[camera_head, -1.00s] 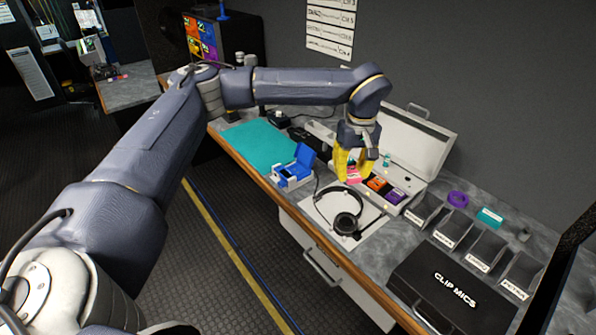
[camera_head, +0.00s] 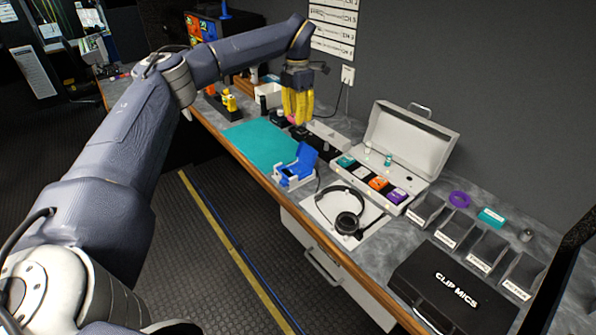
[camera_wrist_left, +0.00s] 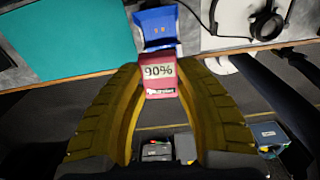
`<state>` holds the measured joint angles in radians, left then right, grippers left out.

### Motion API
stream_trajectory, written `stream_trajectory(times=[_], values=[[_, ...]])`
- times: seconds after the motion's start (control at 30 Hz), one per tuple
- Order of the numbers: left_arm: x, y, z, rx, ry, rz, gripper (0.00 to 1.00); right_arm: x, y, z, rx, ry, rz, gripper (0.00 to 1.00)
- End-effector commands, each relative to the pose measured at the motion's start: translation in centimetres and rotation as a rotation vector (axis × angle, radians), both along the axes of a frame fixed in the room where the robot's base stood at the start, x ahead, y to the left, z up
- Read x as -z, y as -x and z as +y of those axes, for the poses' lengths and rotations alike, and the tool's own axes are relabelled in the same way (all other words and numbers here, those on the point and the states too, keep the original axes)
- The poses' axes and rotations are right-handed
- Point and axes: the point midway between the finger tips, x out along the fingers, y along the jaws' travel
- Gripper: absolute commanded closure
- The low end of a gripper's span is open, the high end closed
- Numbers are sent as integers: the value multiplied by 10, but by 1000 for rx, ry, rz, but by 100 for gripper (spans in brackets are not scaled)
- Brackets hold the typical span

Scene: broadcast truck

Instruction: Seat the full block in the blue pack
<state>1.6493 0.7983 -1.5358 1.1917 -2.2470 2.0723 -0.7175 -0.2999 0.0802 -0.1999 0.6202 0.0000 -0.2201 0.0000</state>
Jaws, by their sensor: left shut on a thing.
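My left gripper (camera_head: 298,107), with yellow fingers, is shut on a pinkish-red block (camera_wrist_left: 159,78). The block carries a "90%" label in the left wrist view, and only a bit of its pink shows at the fingertips in the head view. My right gripper is not in view.
An open grey case (camera_head: 372,183) holds teal, orange and purple blocks. A headset (camera_head: 347,222) lies on white paper before it. Labelled bins (camera_head: 450,233) and a black "CLIP MICS" case (camera_head: 450,287) stand at right. The teal mat (camera_head: 262,143) is clear.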

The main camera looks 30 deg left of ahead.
Motion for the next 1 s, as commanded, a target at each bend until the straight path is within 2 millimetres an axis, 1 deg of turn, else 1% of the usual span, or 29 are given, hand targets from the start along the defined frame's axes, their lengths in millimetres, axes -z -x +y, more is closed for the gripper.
stream_trajectory(times=[0.17, 0.27, 0.6, 0.7, 0.83, 1.0], values=[[6, 1, 0, -54, -1, 1, 87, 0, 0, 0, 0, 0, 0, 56], [20, 1, 0, -63, -1, 4, 87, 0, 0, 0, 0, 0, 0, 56], [96, 2, -1, -63, -1, 4, 87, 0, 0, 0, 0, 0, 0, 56], [116, 2, -1, -63, 0, 4, 87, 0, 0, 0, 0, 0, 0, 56], [138, 1, -1, -62, 0, 3, 87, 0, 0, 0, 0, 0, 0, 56], [153, 1, 0, -62, -1, 1, 87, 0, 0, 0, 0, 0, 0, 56]])
